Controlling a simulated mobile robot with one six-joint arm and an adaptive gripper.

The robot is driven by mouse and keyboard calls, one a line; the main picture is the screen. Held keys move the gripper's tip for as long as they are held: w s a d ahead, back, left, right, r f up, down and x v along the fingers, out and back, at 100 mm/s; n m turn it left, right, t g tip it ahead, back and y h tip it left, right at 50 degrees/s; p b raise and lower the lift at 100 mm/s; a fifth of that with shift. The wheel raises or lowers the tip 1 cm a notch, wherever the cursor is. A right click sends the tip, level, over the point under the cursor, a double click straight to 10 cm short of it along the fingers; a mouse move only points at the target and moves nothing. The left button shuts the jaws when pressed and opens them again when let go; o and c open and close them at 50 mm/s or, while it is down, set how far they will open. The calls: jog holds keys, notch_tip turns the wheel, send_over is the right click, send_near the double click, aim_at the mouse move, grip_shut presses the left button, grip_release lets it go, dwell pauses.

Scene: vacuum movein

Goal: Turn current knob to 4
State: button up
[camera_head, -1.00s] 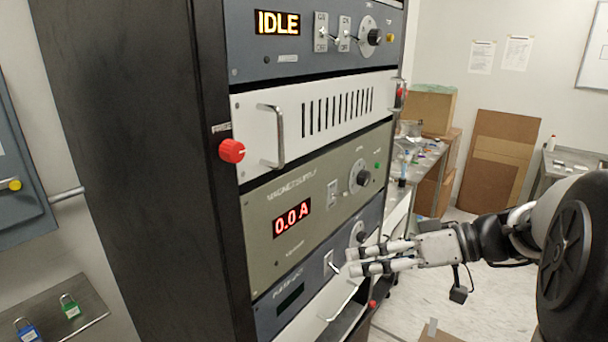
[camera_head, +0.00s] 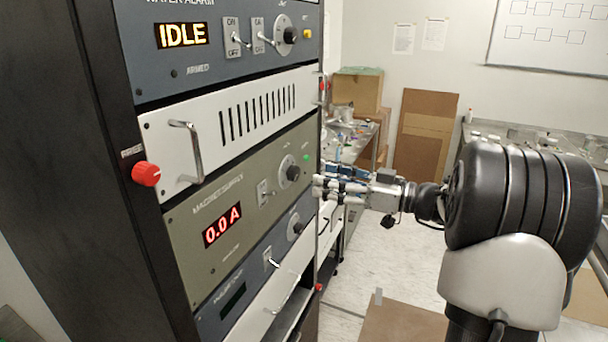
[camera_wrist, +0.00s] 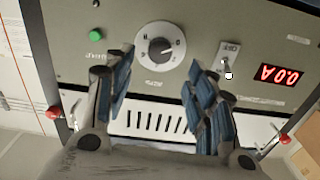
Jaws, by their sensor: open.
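The magnet supply panel (camera_head: 190,237) is greenish grey, with a red display (camera_head: 222,226) reading 0.0 A. Its black current knob (camera_head: 293,173) sits on a pale round dial at the panel's right. In the wrist view the panel is upside down, and the knob (camera_wrist: 159,50) shows between and beyond my fingertips; its pointer setting is too small to read surely. My gripper (camera_head: 318,188) is open and empty, just right of the knob in the head view. Its two blue-padded fingers (camera_wrist: 160,72) stand either side of the dial, apparently not touching the knob.
A toggle switch (camera_wrist: 227,68) sits beside the dial, and a green button (camera_wrist: 96,34) is on its other side. A white vented panel (camera_head: 255,115) with metal handles and a red knob (camera_head: 146,174) is above. A cluttered bench (camera_head: 350,145) stands behind the rack.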

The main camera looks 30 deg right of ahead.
aim_at(297, 174)
jog(key=x, duration=0.6)
jog(key=shift+w+a, duration=0.2)
jog(key=shift+w, duration=0.1)
jog(key=c, duration=1.1)
